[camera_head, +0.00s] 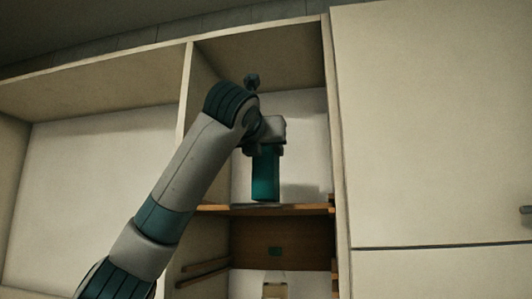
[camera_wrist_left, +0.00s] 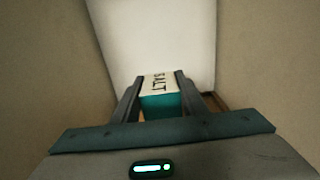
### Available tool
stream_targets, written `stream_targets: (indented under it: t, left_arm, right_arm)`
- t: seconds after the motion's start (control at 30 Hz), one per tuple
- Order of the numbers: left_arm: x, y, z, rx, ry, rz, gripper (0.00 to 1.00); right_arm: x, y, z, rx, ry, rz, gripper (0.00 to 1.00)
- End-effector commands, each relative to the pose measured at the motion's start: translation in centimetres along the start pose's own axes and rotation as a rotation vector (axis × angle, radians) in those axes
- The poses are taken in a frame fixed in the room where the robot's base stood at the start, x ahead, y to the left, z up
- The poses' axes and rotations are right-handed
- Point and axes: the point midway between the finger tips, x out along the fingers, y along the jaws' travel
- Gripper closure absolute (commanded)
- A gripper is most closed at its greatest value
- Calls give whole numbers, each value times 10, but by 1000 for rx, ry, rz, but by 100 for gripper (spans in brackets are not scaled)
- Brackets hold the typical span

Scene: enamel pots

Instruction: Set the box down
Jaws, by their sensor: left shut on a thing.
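The box is a tall teal salt box (camera_head: 265,178), upright inside the narrow cupboard bay. In the left wrist view its pale top reads "SALT" and its teal side (camera_wrist_left: 160,104) shows between the fingers. My left gripper (camera_head: 264,149) is shut on the upper part of the box from above; it also shows in the left wrist view (camera_wrist_left: 158,92). The box's bottom is at or just above the wooden shelf (camera_head: 222,209); I cannot tell whether they touch. My right gripper is not in view.
The bay has a left divider (camera_head: 187,95) and a right side wall (camera_head: 330,110) close by. A closed cabinet door (camera_head: 430,130) stands at the right. Below the shelf is a brown compartment (camera_head: 255,250) with a small pale object (camera_head: 275,290). The wide left bay (camera_head: 90,170) looks empty.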

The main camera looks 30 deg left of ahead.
Motion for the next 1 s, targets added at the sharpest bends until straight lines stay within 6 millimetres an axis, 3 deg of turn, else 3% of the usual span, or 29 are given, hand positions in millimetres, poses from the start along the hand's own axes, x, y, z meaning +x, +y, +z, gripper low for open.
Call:
stream_targets:
  t: [0.57, 0.6, 0.67, 1.0]
  left_arm:
    - [-1, 0, -14, -1, -2, 0, 100]
    - [0, 0, -15, -1, 0, 0, 56]
    - [0, 0, -14, -1, 0, 0, 42]
    - [0, 0, -13, -1, -1, 0, 42]
  right_arm:
    - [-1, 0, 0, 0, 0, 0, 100]
    - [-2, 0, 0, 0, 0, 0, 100]
    - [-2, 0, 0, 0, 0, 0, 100]
    - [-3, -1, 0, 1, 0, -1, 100]
